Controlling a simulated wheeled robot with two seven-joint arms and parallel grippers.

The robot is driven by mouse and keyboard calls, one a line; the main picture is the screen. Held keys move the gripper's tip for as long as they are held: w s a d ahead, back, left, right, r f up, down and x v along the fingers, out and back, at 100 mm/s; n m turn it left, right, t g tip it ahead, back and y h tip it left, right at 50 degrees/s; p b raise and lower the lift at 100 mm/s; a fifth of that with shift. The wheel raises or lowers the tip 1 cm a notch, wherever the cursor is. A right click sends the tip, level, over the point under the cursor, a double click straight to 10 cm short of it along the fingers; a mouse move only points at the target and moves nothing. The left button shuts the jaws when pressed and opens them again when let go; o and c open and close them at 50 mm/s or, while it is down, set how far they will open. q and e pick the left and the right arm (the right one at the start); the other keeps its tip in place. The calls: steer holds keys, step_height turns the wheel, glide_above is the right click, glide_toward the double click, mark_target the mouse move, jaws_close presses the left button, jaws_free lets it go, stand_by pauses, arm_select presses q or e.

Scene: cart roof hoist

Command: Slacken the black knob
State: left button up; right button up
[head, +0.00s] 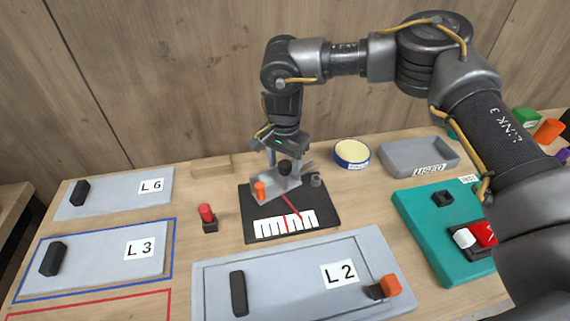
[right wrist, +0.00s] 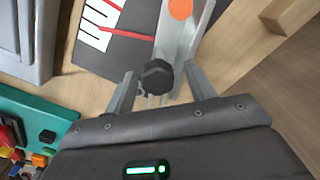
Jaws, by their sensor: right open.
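The black knob (head: 284,168) sits on a grey metal bracket (head: 283,186) that stands on a dark board (head: 326,211). In the right wrist view the black knob (right wrist: 157,76) is faceted and lies between the fingertips. My right gripper (head: 287,160) points down at the knob from above. In the right wrist view the right gripper (right wrist: 161,82) is open, with one finger on each side of the knob. I cannot tell whether either finger touches it. My left gripper is not in view.
An orange knob (head: 260,190) and a small grey post (head: 316,180) flank the bracket.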

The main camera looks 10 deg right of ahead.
step_height(320, 180, up, 11)
steer(key=b, duration=0.1)
steer(key=shift+b, duration=0.3)
steer(key=shift+f, duration=0.1)
